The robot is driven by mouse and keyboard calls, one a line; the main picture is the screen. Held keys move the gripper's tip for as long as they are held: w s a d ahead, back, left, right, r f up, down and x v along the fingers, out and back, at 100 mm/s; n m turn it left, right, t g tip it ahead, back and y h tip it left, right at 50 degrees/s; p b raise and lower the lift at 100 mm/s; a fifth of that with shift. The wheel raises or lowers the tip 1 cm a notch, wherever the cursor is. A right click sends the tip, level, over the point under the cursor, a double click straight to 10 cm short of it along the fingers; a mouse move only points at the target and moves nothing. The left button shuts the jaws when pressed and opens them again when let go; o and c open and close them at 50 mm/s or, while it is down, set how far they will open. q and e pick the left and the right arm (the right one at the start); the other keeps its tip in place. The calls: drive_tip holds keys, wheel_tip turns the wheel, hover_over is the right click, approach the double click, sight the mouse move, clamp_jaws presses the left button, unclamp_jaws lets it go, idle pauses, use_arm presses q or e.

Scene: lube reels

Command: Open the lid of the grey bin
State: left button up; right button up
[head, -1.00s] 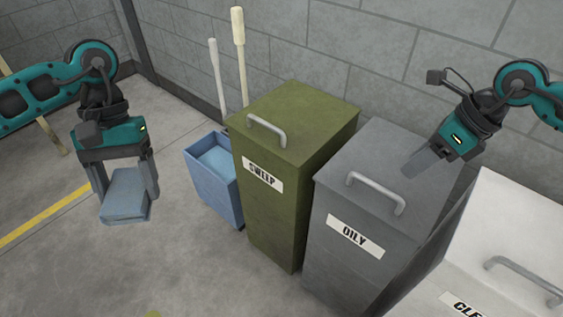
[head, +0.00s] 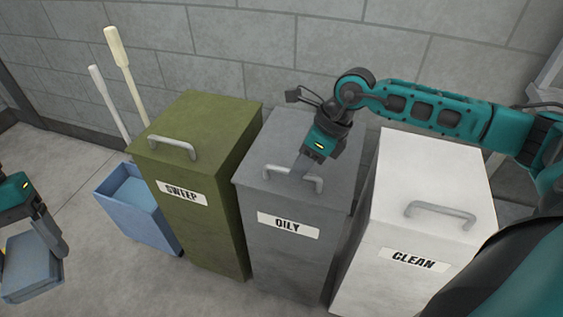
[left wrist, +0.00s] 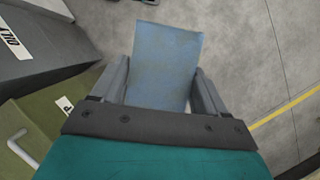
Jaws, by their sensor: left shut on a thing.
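The grey bin (head: 293,250), labelled OILY, stands between a green and a white bin, its lid (head: 280,145) shut with a bar handle (head: 284,171) near the front edge. My right gripper (head: 303,166) points down at the right part of this handle. Its fingers overlap the handle in the picture; I cannot tell whether they grip it. My left gripper (head: 36,240) is shut on a folded blue cloth (head: 30,272) at the far left. The cloth also shows between the fingers in the left wrist view (left wrist: 165,65). Part of the grey bin (left wrist: 45,45) shows there too.
The green SWEEP bin (head: 205,225) stands left of the grey bin, the white CLEAN bin (head: 425,180) right. A blue open box (head: 145,222) with two pale poles behind it stands further left. A block wall (head: 250,60) runs behind. Floor is free at the left.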

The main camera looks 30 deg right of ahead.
clamp_jaws()
use_arm(q)
drive_tip(key=shift+r, duration=0.1)
use_arm(e)
drive_tip(key=shift+r, duration=0.2)
